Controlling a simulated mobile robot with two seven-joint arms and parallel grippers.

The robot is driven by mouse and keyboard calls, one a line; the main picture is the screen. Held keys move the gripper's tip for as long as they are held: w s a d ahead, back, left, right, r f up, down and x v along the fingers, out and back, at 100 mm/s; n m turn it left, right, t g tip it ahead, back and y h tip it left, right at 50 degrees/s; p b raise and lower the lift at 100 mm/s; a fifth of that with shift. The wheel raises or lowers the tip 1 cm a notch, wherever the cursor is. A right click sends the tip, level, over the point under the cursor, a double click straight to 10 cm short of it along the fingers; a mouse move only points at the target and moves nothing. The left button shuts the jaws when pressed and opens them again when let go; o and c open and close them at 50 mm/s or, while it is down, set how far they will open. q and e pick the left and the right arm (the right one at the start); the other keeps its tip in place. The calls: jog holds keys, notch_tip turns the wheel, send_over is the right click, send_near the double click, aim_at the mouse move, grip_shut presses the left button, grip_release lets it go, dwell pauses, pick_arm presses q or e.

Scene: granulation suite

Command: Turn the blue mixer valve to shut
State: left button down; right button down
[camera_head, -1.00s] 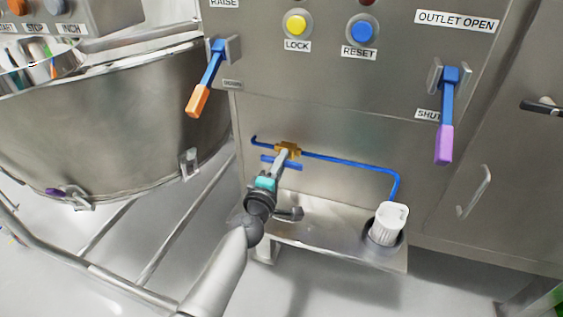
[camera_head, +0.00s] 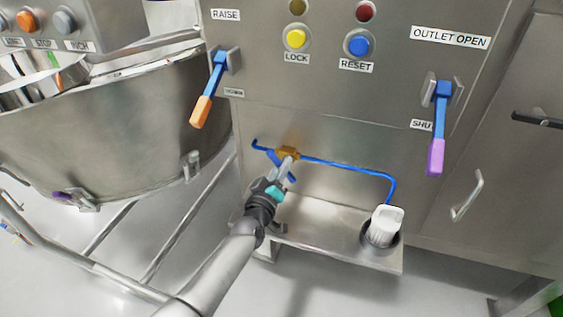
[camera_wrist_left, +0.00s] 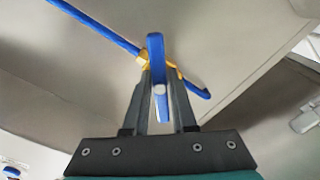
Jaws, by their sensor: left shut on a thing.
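The mixer valve has a brass body (camera_head: 288,153) on a thin blue pipe (camera_head: 345,165) that runs along the steel panel. Its blue handle (camera_head: 292,178) slants down to the right, at an angle to the pipe. My left gripper (camera_head: 284,168) is at the valve, shut on the blue handle. In the left wrist view the handle (camera_wrist_left: 156,52) lies between the two dark fingers (camera_wrist_left: 160,85), with the brass body (camera_wrist_left: 143,58) just behind. The fingers hide part of the handle. My right gripper is not in view.
A steel shelf (camera_head: 325,235) below the valve holds a white ribbed container (camera_head: 384,226) at its right. Above are an orange-tipped lever (camera_head: 208,90) and a purple-tipped lever (camera_head: 438,125). A steel bowl (camera_head: 110,125) stands left. Panel space right of the valve is clear.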

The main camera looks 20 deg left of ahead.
pick_arm(q)
jog(key=m+p, duration=0.2)
jog(key=m, duration=0.2)
jog(key=shift+m, duration=0.3)
jog(key=shift+m+p, duration=0.75)
jog(key=shift+m, duration=1.05)
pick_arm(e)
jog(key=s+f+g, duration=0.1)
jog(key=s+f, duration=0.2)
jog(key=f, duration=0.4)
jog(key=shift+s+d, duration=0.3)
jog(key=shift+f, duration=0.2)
pick_arm(q)
jog(key=c, duration=0.7)
grip_release()
jog(key=shift+s, duration=0.1)
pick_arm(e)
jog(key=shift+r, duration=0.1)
